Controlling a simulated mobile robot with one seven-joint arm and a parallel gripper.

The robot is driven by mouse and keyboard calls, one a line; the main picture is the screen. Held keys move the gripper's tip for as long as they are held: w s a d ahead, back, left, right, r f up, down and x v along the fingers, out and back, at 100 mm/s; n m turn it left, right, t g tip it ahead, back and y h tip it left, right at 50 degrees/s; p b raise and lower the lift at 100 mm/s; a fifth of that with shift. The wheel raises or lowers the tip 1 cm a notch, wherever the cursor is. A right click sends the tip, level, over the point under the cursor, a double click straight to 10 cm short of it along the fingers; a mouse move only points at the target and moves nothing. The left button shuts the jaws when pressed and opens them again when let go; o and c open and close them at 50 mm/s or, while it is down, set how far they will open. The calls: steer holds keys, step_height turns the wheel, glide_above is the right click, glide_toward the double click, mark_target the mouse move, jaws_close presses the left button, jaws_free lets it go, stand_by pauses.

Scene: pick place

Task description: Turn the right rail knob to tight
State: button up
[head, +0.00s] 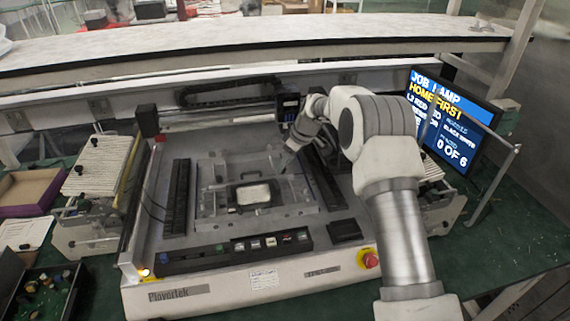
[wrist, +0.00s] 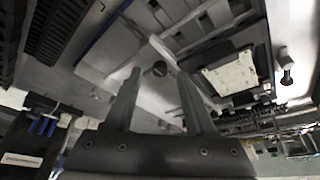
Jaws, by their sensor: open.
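My gripper (head: 287,158) reaches down over the right part of the machine's central fixture (head: 215,205). In the wrist view my gripper (wrist: 159,75) is open, with nothing between its two fingers. A small dark round knob (wrist: 160,69) shows between the fingertips, on the pale fixture surface. I cannot tell from the picture how far beyond the tips it lies, or whether it is loose or tight. In the head view the knob by the gripper is too small to make out clearly. Another dark knob (wrist: 287,79) sits on a pale part at the right of the wrist view.
A pale board (head: 253,195) in a dark frame lies mid-fixture. Dark slotted rails (head: 178,197) flank it. A row of buttons (head: 270,242) and a red emergency stop (head: 370,258) line the front. A monitor (head: 450,120) stands right, reading "0 OF 6". A parts bin (head: 45,290) is front left.

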steer(key=shift+w+a+f, duration=0.1)
steer(key=shift+a+f, duration=0.15)
steer(key=shift+f, duration=0.35)
jaws_close()
